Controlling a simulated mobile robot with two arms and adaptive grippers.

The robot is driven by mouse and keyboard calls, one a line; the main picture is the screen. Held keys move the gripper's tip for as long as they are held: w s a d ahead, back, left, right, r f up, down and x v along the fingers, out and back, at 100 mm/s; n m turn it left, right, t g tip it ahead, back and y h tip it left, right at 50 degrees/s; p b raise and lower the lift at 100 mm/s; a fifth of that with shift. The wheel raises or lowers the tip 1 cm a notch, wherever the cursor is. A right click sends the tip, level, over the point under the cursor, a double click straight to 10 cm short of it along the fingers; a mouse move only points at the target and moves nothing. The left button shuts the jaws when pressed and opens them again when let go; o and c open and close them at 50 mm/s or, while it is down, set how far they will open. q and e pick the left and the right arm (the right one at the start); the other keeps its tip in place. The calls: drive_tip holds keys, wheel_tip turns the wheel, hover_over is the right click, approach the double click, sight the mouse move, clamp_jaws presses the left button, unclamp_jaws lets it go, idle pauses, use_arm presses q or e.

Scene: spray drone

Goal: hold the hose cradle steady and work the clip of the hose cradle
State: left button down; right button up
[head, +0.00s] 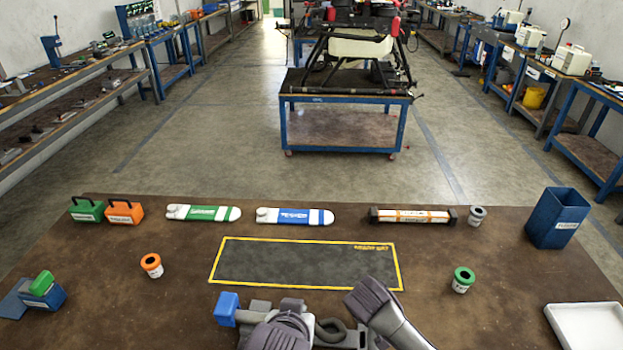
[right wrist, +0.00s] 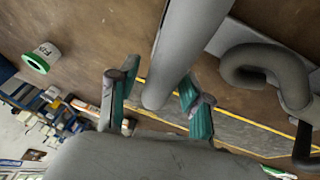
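The hose cradle is at the near edge of the table in the head view, mostly hidden by my arms. A blue block (head: 227,308) and a grey hose loop (head: 331,331) show there. The hose loop also shows in the right wrist view (right wrist: 246,62). My left gripper (head: 281,330) is low over the grey parts; its fingers are hidden. My right gripper (head: 365,297) is just right of the hose. In the right wrist view my right gripper (right wrist: 157,104) has its teal-padded fingers apart, with a grey tube (right wrist: 185,45) between or behind them. I cannot make out the clip.
A yellow-edged dark mat (head: 305,263) lies clear beyond the cradle. A green-rimmed cup (head: 463,280), a white tray (head: 588,328) and a blue bin (head: 556,218) are to the right. Bottles (head: 203,213) and an orange-rimmed cup (head: 151,265) are at back and left.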

drive_tip(key=shift+r, duration=0.1)
